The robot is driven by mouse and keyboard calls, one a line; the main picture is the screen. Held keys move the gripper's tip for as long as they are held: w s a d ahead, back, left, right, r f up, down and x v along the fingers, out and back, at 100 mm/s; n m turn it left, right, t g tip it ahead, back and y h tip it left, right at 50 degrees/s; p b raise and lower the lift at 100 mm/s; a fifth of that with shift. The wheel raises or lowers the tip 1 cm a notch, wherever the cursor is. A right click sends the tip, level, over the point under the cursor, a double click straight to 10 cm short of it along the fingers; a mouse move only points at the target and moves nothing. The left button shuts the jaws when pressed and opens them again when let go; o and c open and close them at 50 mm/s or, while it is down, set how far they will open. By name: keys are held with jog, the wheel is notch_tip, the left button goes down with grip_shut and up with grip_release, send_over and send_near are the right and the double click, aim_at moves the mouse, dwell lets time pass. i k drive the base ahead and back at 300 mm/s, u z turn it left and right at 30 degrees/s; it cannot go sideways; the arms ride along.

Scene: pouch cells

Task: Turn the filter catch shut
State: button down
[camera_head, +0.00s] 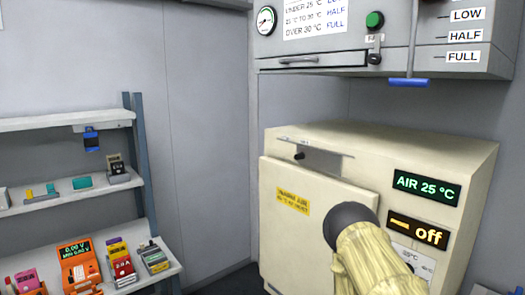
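A small catch (375,57) with a dark knob at its lower end shows on the front of the grey upper unit (470,57). It hangs roughly upright below the green button, under a small label too blurred to read surely. Just left of it is a flat panel with a long bar handle (310,60), perhaps the filter drawer. I cannot tell from this view whether the catch laps over that panel's edge. A cream sleeved link with a dark rounded end, apparently my arm, rises at the lower right. No gripper fingers show.
The cream oven-like box (420,145) stands below, its door (300,235) seeming slightly ajar, with displays reading AIR 25 °C and off. A blue lever (408,82) juts below the upper unit. Shelves (65,122) with devices stand left. Open space lies between shelves and box.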

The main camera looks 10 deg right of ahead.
aim_at(375, 58)
jog(key=k, duration=0.5)
jog(key=u, duration=1.35)
jog(key=i, duration=1)
jog(key=z, duration=2.65)
